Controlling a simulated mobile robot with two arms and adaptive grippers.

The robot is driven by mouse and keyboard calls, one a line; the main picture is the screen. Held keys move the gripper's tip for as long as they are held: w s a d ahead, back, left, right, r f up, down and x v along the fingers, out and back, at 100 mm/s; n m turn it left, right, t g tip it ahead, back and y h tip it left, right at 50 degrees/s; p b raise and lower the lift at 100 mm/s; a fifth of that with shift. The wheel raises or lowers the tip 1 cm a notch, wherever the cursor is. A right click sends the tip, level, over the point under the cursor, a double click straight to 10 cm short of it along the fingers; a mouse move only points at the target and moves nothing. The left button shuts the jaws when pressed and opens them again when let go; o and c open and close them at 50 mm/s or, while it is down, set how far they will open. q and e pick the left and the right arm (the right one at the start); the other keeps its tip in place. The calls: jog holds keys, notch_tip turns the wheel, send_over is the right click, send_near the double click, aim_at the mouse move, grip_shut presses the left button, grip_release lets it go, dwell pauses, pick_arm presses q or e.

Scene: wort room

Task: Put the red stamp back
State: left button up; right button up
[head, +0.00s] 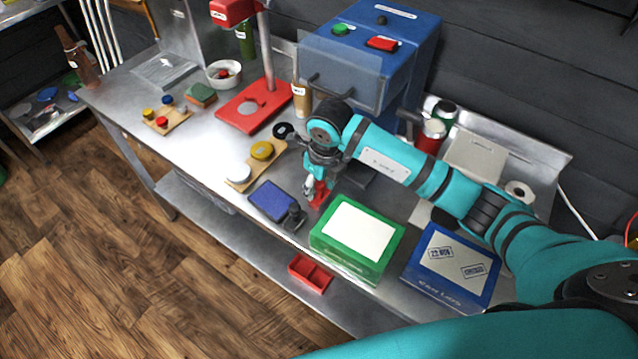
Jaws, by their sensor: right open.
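The red stamp (319,195) stands on the steel table, between the blue ink pad and the green box. My right gripper (312,186) is open, right at the stamp's upper part from above. Whether its fingers touch the stamp is too small to tell. A dark stamp-like piece (293,217) is at the near right corner of the blue ink pad (268,198). My left gripper is not in view.
A green box (376,270) with a white top and a blue box (425,285) with stamped labels stand right of the stamp. A wooden board (252,172) holds round pieces to the left. A blue machine (345,75) stands behind. The table's left part has free room.

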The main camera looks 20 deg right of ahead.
aim_at(323, 187)
notch_tip(323, 187, up, 12)
jog(key=s+b, duration=0.1)
jog(key=b, duration=0.2)
jog(key=shift+s+d+b, duration=0.2)
jog(key=shift+d+b, duration=0.1)
jog(key=shift+b, duration=0.05)
jog(key=shift+f, duration=0.1)
